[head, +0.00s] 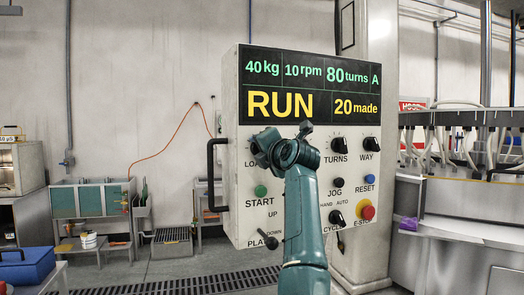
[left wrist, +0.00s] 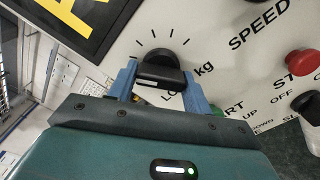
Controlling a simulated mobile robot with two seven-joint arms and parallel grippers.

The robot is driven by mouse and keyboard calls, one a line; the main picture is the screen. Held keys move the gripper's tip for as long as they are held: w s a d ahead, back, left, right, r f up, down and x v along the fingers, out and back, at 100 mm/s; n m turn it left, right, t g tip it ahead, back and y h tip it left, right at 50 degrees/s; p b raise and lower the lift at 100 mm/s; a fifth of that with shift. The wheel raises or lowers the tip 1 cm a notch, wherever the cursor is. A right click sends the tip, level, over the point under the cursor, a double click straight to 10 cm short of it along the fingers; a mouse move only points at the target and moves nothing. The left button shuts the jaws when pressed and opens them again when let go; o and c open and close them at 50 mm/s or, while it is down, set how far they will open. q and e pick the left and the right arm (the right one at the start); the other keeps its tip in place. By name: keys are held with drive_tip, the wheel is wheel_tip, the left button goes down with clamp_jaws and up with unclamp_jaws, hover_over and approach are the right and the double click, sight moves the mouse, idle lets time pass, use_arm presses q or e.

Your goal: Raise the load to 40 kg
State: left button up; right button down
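The grey control panel (head: 232,165) has a display (head: 308,86) reading 40 kg, 10 rpm, 80 turns, A, RUN and 20 made. In the head view my left gripper (head: 258,148) is at the panel's LOAD label, and my arm hides the load knob there. In the left wrist view the black load knob (left wrist: 158,58), beside the letters kg and a ring of tick marks, sits between the blue fingers of my left gripper (left wrist: 162,84). Both fingers appear to touch its sides. My right gripper is not in view.
The TURNS knob (head: 338,145), WAY knob (head: 371,144), green START button (head: 260,190) and red E-STOP (head: 368,212) are close by on the panel. A black handle (head: 212,175) juts from its left edge. A lapping machine (head: 460,200) stands at right.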

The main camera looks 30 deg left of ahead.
use_arm(q)
drive_tip(key=o, duration=0.4)
drive_tip(key=shift+d, duration=0.15)
drive_tip(key=b+v, duration=0.4)
drive_tip(key=v, duration=0.9)
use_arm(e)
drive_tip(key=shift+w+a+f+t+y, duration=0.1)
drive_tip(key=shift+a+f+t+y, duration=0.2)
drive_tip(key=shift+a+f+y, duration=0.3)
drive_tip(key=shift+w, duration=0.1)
